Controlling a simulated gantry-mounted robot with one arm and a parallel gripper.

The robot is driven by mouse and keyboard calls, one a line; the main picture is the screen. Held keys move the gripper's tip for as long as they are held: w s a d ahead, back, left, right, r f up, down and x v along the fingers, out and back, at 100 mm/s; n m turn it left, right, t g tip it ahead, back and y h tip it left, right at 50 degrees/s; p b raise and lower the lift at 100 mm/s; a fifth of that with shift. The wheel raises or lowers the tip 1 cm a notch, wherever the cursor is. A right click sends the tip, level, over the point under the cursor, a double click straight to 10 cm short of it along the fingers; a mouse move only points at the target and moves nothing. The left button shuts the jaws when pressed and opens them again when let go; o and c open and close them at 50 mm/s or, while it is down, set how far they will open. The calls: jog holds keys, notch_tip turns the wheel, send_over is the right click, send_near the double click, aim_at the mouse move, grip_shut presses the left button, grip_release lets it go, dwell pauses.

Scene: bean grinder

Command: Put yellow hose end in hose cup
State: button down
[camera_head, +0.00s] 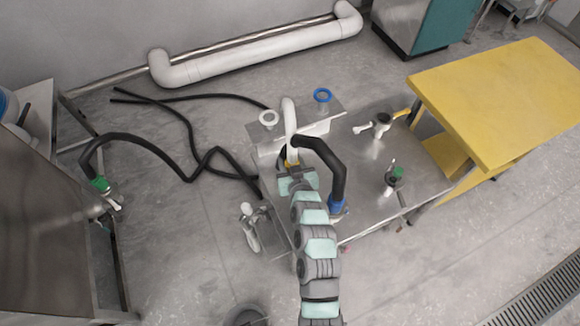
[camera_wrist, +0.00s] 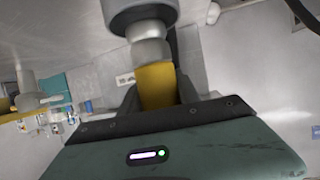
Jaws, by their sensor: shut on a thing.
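My gripper (camera_head: 291,166) is shut on the yellow hose end (camera_head: 292,156), over the back part of the steel table. In the wrist view the yellow hose end (camera_wrist: 157,86) is a yellow band between the two fingers, with a grey cylindrical part (camera_wrist: 142,18) beyond it. A white curved pipe (camera_head: 289,118) rises just behind my gripper. A white ring (camera_head: 268,118) and a blue ring (camera_head: 322,95) stand on the table's raised back ledge. I cannot tell which holder is the hose cup, and my gripper hides part of that area.
A black hose (camera_head: 334,165) arches right of my gripper to a blue fitting (camera_head: 336,205). Valves (camera_head: 377,122) stand on the steel table (camera_head: 360,200). A yellow table (camera_head: 505,95) is at right. Another black hose (camera_head: 190,140) lies on the floor.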

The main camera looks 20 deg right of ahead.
jog(key=shift+f+b, duration=0.4)
jog(key=shift+f, duration=1.25)
jog(key=shift+f, duration=0.15)
jog(key=c, duration=0.9)
grip_release()
jog(key=shift+f, duration=0.1)
jog(key=shift+o, duration=0.2)
